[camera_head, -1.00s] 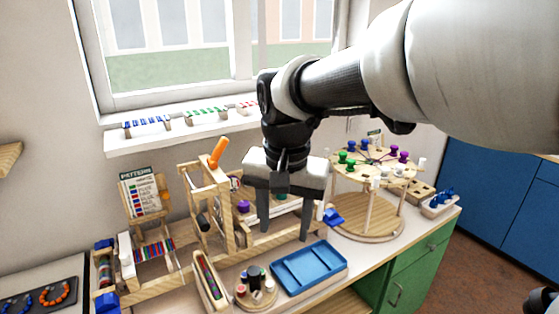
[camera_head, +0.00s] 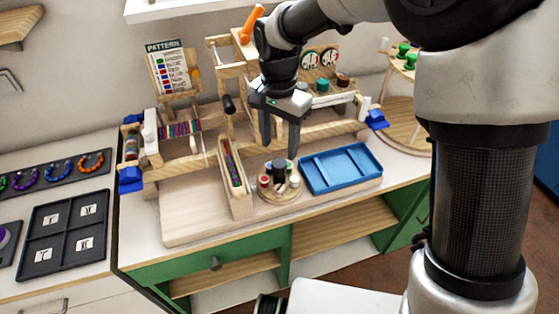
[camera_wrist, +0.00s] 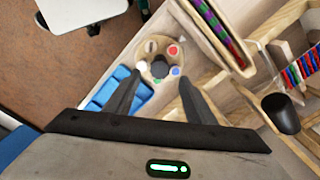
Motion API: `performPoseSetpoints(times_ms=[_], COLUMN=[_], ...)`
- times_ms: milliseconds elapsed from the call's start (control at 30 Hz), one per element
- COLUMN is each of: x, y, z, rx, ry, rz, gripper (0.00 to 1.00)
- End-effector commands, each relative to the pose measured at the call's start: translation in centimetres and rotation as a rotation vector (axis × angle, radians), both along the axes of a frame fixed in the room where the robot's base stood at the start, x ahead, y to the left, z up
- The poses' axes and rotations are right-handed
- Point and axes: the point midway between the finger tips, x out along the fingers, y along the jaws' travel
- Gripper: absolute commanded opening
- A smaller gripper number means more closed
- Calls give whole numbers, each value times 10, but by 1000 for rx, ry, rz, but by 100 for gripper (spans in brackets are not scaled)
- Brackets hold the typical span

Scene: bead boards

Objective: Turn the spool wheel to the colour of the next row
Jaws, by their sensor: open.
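The spool wheel (camera_head: 279,194) is a small round wooden disc with a dark central knob and several coloured spools, standing left of the blue tray. In the wrist view the wheel (camera_wrist: 163,40) shows a red spool (camera_wrist: 173,50), a white one (camera_wrist: 143,68) and a blue one (camera_wrist: 175,71) around the knob (camera_wrist: 159,69). My gripper (camera_head: 279,150) points down above the wheel, open and empty, its fingers spread to either side of the knob in the wrist view. The pattern card (camera_head: 171,70) stands upright at the back left with coloured rows too small to read surely. A beaded strip (camera_head: 180,130) lies on the loom.
A narrow wooden holder with coloured beads (camera_head: 232,165) stands close left of the wheel. The blue tray (camera_head: 341,168) is close on its right. Wooden frames with an orange handle (camera_head: 253,22) rise behind. Bare board (camera_head: 190,205) lies to the front left.

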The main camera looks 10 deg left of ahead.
Motion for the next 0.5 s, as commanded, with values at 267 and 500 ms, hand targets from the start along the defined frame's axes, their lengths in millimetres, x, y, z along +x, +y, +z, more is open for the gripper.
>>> performPoseSetpoints(times_ms=[267,500], x=[-1,0], y=[-1,0], z=[-52,-68], rx=[-1,0], ry=[3,0], rz=[1,0], gripper=[50,50])
